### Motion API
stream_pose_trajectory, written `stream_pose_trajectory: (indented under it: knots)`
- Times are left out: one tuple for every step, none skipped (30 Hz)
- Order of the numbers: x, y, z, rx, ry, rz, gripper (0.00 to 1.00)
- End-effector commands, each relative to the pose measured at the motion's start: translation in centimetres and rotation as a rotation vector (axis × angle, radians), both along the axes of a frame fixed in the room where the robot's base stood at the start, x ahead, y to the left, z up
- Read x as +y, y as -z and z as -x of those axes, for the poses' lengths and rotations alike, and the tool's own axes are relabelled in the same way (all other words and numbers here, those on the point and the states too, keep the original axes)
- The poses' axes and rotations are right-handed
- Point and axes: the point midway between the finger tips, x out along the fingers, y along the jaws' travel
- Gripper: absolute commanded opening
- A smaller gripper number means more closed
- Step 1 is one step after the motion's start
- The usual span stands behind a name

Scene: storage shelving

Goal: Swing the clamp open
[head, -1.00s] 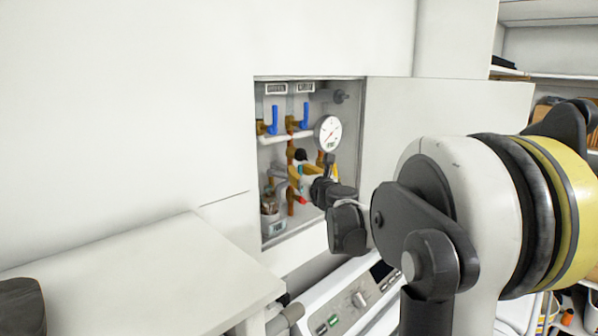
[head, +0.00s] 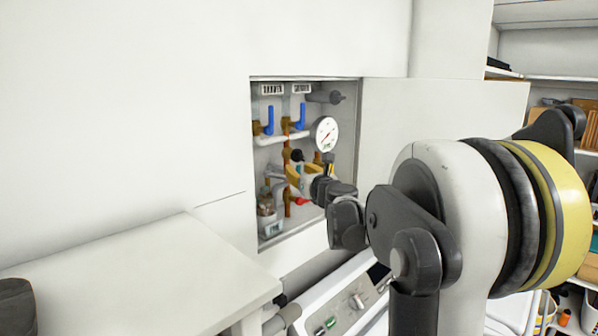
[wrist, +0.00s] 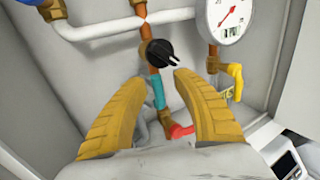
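My gripper (wrist: 162,80) has two yellow fingers, open with a gap between their tips. It also shows in the head view (head: 299,177), inside the recessed wall cabinet (head: 356,120). In the wrist view a black round fitting (wrist: 160,53) on a copper pipe is just beyond the fingertips. A teal pipe section (wrist: 158,92) and a red lever (wrist: 179,131) show between the fingers. A yellow lever (wrist: 235,80) is right of the right finger. I cannot tell which part is the clamp. Nothing appears held.
A pressure gauge (head: 326,134) stands at the cabinet's right side, close above my gripper. Blue levers (head: 270,121) and white pipes (head: 270,140) are further up and left. A white worktop (head: 140,262) and an appliance panel (head: 345,300) lie below.

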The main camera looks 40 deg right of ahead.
Motion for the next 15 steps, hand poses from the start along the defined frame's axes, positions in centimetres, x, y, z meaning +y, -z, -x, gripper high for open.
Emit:
stream_pose_trajectory:
  knots:
    - [0.0,0.0,0.1,0.0,0.0,0.0,0.34]
    - [0.1,0.0,0.3,0.0,0.0,0.0,0.34]
    - [0.2,0.0,0.6,0.0,0.0,0.0,0.34]
    - [0.2,0.0,0.9,0.0,0.0,0.0,0.34]
    - [0.3,0.0,1.3,0.0,0.0,0.0,0.34]
    - [0.5,0.0,2.0,0.0,0.001,0.0,0.34]
    - [0.7,0.0,2.6,0.0,0.001,0.0,0.34]
    - [0.8,0.0,3.2,0.0,0.002,0.0,0.34]
    - [1.1,0.0,4.1,0.0,0.002,0.0,0.34]
    - [1.3,0.0,4.8,0.0,0.002,0.0,0.34]
    - [1.4,0.0,5.5,0.0,0.002,0.0,0.34]
    - [1.7,0.0,6.4,0.0,0.002,0.0,0.34]
    - [1.8,0.0,7.0,0.0,0.002,0.0,0.34]
    - [2.0,0.0,7.7,0.0,0.002,0.0,0.34]
    - [2.2,0.0,8.4,0.0,0.003,0.0,0.34]
